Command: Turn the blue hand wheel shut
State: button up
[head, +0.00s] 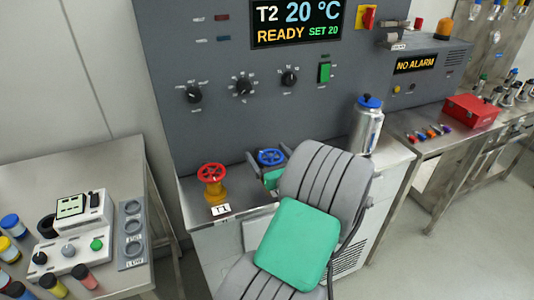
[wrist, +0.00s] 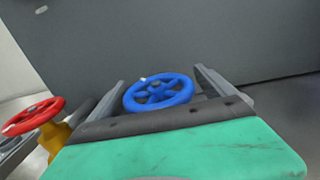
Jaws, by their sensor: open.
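The blue hand wheel (head: 270,157) stands on the bench ledge in front of the grey control panel, partly hidden by my arm in the head view. In the wrist view the blue hand wheel (wrist: 158,93) is near the middle, between the two fingers of my gripper (wrist: 160,82). My gripper is open, with one finger to each side of the wheel; I cannot tell whether either touches the rim. The wheel's lower part and mount are hidden by my gripper's body in the wrist view.
A red hand wheel (head: 212,174) on a yellow valve stands just left, beside a T1 label (head: 221,210). A steel flask (head: 367,127) with a blue cap stands on the ledge at right. The grey panel (head: 215,100) rises behind. A side table (head: 130,160) stands at left.

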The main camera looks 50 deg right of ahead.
jog(key=shift+c, duration=0.3)
jog(key=c, duration=1.3)
jog(key=shift+r+m+g+h+p, duration=0.15)
jog(key=shift+m+g+h+p, duration=0.2)
jog(key=shift+p, duration=0.3)
jog(key=m+g+h+p, duration=0.1)
jog(key=h+p, duration=0.1)
jog(key=p, duration=0.1)
jog(key=m+g+h+p, duration=0.2)
jog(key=p, duration=0.2)
jog(key=shift+s+d+r, duration=0.15)
jog(key=shift+d+r, duration=0.05)
jog(key=shift+r, duration=0.15)
jog(key=m+g+p, duration=0.1)
jog(key=p, duration=0.1)
jog(key=m+g+h+p, duration=0.2)
jog(key=g+p, duration=0.1)
jog(key=shift+s+d+f+p, duration=0.25)
jog(key=shift+s+f+p, duration=0.05)
jog(key=shift+f+p, duration=0.05)
jog(key=shift+s+d+f+m+g+h+p, duration=0.15)
jog(key=shift+m+g+h+p, duration=0.1)
jog(key=shift+m+g+h, duration=0.45)
jog(key=shift+s+m+g+h+p, duration=0.1)
jog(key=shift+m+g+h+p, duration=0.25)
jog(key=shift+g, duration=0.5)
jog(key=shift+s+m+g, duration=0.1)
jog(key=shift+m+g, duration=0.2)
